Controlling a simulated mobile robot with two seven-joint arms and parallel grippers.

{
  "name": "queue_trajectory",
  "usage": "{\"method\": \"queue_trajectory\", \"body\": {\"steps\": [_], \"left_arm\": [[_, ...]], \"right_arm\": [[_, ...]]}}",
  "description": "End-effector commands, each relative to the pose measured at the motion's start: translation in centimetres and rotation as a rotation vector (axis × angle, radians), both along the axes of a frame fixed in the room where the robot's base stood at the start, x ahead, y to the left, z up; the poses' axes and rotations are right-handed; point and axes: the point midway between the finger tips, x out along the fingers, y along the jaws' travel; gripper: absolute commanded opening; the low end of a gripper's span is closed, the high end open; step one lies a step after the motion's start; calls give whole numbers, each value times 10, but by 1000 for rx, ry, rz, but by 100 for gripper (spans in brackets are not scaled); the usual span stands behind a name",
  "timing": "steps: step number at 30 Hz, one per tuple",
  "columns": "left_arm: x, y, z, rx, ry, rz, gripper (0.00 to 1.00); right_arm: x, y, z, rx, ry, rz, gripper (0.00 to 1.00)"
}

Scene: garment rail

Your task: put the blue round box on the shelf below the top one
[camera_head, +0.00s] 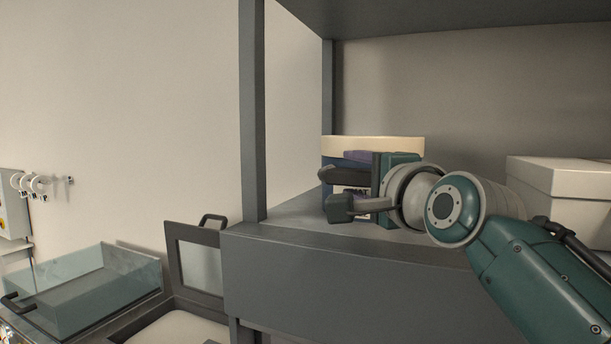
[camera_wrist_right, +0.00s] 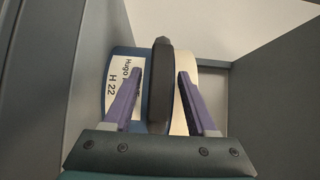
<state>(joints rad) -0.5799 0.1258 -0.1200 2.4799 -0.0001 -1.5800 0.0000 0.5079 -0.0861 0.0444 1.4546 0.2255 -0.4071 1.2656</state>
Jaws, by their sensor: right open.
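The blue round box with a cream lid (camera_head: 373,143) stands upright on a grey shelf board (camera_head: 310,212), near the left rear post. My right gripper (camera_head: 336,190) is in front of it, jaws open, and hides much of its blue side. In the right wrist view the box's lid (camera_wrist_right: 184,118) and its white name label (camera_wrist_right: 116,88) show beyond the open jaws (camera_wrist_right: 160,85). I cannot tell whether the fingers touch the box. Another grey board (camera_head: 450,14) is above. My left gripper is not in view.
A white lidded box (camera_head: 560,180) stands on the same board at the right. A grey post (camera_head: 252,110) rises at the board's left front. Lower left are a clear-sided bin (camera_head: 85,285) and a framed lid with a handle (camera_head: 198,262).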

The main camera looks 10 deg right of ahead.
Motion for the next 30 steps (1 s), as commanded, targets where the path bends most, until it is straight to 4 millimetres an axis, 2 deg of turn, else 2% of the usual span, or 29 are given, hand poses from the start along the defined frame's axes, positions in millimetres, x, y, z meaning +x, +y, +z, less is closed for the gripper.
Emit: {"method": "queue_trajectory", "body": {"steps": [7, 11, 24, 30], "left_arm": [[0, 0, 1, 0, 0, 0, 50], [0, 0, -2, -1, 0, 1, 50], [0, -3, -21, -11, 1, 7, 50], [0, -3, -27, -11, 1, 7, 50]], "right_arm": [[-1, 0, 3, 0, 0, 0, 57], [-11, -1, 1, 1, -1, 0, 57], [-85, -8, -1, 1, 0, 0, 57], [-110, -10, 0, 0, 0, 0, 57]]}}
